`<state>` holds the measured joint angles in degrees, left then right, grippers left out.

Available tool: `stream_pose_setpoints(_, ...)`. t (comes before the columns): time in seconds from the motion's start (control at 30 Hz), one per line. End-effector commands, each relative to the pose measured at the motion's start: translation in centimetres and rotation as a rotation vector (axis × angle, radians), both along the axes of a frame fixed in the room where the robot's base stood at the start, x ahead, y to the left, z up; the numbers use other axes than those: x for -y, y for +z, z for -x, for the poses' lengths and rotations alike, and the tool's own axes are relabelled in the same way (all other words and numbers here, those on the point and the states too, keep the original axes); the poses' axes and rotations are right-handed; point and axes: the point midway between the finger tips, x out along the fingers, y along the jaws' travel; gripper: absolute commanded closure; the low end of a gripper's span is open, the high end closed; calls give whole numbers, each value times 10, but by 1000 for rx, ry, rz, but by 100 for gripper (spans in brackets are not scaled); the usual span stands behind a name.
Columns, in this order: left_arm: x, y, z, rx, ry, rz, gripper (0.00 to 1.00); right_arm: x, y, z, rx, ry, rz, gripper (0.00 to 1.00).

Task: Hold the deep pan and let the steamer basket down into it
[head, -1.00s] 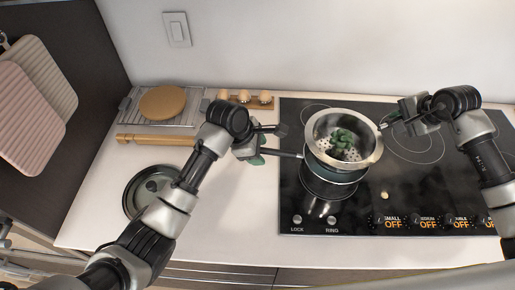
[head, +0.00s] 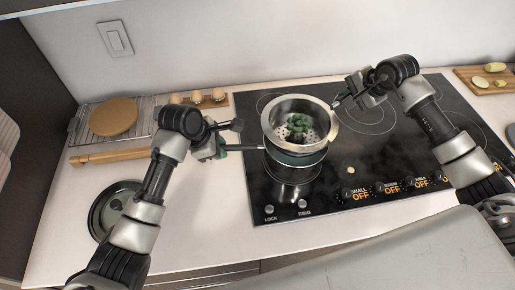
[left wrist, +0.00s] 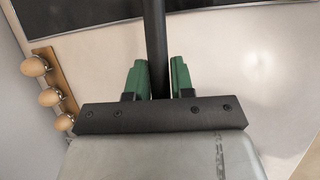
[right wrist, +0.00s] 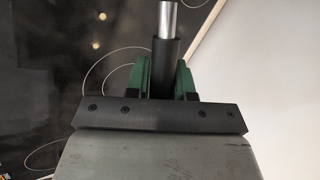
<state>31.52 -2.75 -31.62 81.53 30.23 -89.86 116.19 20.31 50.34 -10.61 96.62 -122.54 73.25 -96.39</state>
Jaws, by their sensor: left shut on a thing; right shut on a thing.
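The steel steamer basket (head: 330,128), with green florets (head: 298,125) in it, is over the deep pan (head: 296,160) on the dark cooktop. The basket hides most of the pan's opening, and I cannot tell how far its base is inside. My left gripper (head: 226,147) is shut on the pan's dark handle (head: 250,147); the handle also shows between the jaws in the left wrist view (left wrist: 155,50). My right gripper (head: 340,101) is shut on the basket's handle, whose dark grip and metal rod show in the right wrist view (right wrist: 167,45).
A round lid (head: 105,215) lies on the counter at left. Behind it are a rolling pin (head: 110,157), a rack with a round board (head: 113,117) and an egg holder (head: 205,101). A board with cut vegetables (head: 480,82) is at far right. Control knobs line the cooktop's front.

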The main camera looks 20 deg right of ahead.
Motion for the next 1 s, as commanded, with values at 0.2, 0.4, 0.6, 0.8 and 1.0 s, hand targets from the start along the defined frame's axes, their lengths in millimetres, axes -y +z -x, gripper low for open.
stream_pose_setpoints(0.2,0,1,0,1,2,1,100,0,1,0,2,-1,-1,100)
stream_pose_setpoints(0.4,0,1,0,1,2,1,100,0,1,0,2,-1,-1,100)
stream_pose_setpoints(0.6,0,1,0,1,2,1,100,0,1,1,1,0,-2,100)
stream_pose_setpoints(0.8,0,1,-1,1,1,2,100,-1,0,1,1,0,-2,100)
stream_pose_setpoints(1.0,0,1,-1,1,1,2,100,0,-7,1,0,-1,-2,100)
